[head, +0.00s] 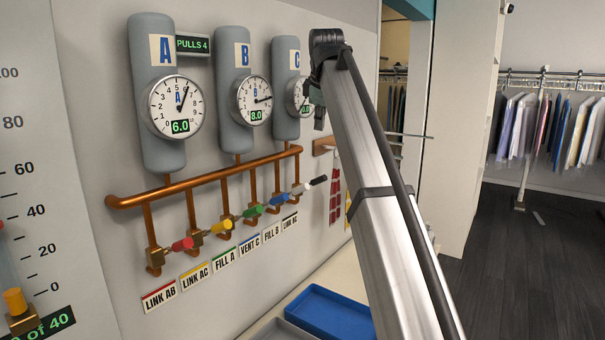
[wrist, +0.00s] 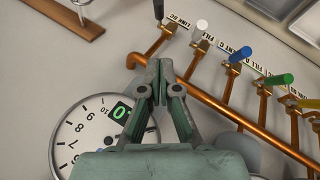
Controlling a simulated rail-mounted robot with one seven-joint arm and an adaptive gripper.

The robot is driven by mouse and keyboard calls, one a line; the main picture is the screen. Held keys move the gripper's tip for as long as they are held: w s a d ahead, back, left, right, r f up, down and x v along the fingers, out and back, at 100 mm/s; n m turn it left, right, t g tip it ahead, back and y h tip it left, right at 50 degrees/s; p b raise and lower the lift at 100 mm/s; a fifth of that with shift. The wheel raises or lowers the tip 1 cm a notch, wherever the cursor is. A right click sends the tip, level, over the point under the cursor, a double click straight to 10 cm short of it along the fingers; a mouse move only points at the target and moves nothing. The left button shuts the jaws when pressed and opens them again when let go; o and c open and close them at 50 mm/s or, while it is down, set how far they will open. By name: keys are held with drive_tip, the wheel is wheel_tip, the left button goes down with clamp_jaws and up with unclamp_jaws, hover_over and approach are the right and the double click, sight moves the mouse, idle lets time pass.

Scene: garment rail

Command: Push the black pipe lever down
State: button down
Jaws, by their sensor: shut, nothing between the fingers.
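The black lever (head: 319,179) sticks out from the right-most valve of the copper pipe row, pointing right and slightly up in the head view. In the wrist view the black lever (wrist: 158,10) is at the top edge, partly cut off, beside a brass valve (wrist: 169,30). My gripper (wrist: 159,75) is shut and empty, in front of the wall near gauge C, with its tips apart from the black lever. In the head view my gripper (head: 319,118) is partly hidden by my arm, above the black lever.
White (head: 299,189), blue (head: 280,199), green (head: 254,210), yellow (head: 220,227) and red (head: 183,244) levers sit left of it above labels. Gauges A (head: 177,106), B (head: 254,101) and partly hidden C (head: 299,97) hang above. A blue tray (head: 325,316) lies below.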

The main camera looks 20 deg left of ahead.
idle(0.3)
drive_tip(key=p, duration=0.5)
approach(313, 181)
drive_tip(key=x, duration=0.4)
drive_tip(key=shift+w+f, duration=0.5)
drive_tip(key=shift+f, duration=0.2)
drive_tip(key=shift+s+a+f, duration=0.1)
drive_tip(key=shift+s, duration=0.05)
